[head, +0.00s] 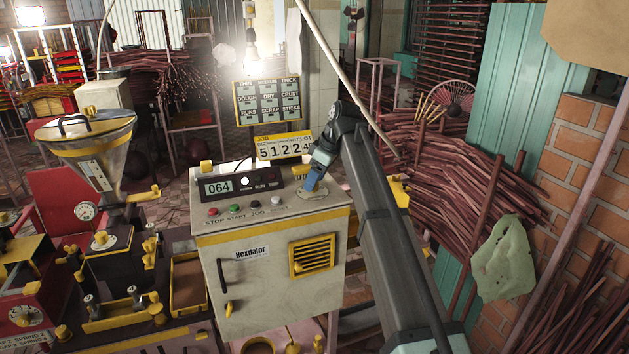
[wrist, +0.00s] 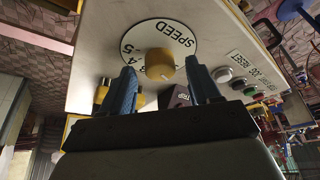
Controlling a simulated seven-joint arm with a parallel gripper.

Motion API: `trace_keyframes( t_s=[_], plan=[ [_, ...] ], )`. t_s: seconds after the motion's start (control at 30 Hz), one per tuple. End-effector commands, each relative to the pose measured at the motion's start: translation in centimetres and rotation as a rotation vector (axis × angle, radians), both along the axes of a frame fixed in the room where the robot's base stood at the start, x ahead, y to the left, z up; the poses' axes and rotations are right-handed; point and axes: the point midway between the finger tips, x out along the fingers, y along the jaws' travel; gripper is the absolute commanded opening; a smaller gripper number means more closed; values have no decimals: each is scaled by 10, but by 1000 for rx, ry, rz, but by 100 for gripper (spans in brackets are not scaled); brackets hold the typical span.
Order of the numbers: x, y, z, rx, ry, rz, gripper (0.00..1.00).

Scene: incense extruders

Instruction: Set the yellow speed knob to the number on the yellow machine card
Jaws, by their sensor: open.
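The yellow speed knob (wrist: 160,66) sits on a round white dial (wrist: 150,42) marked SPEED, shown upside down in the wrist view. The numbers 4 and 5 show on the dial's left; others are hidden or too small. My gripper (head: 311,185) is open over the right of the control box top in the head view. In the wrist view its blue fingers are on either side of the knob, with nothing held; contact cannot be told. A yellow and white JOB card (head: 283,147) behind the box shows digits reading about 5 1 2 2 4. My arm partly covers its right end.
The cream control box (head: 262,262) carries a display (head: 219,186) reading 064. Red, green, dark and pale push buttons (head: 245,206) line its front edge. A board of labels (head: 268,101) stands behind. A hopper machine (head: 92,150) is at left, and incense stick bundles (head: 460,180) at right.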

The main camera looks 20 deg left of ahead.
Motion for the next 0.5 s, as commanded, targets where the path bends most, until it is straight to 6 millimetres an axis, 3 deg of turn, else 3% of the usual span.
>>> trace_keyframes(
  t_s=[0.5],
  plan=[
    [2,-36,89,1,-2,-1,62]
  ],
)
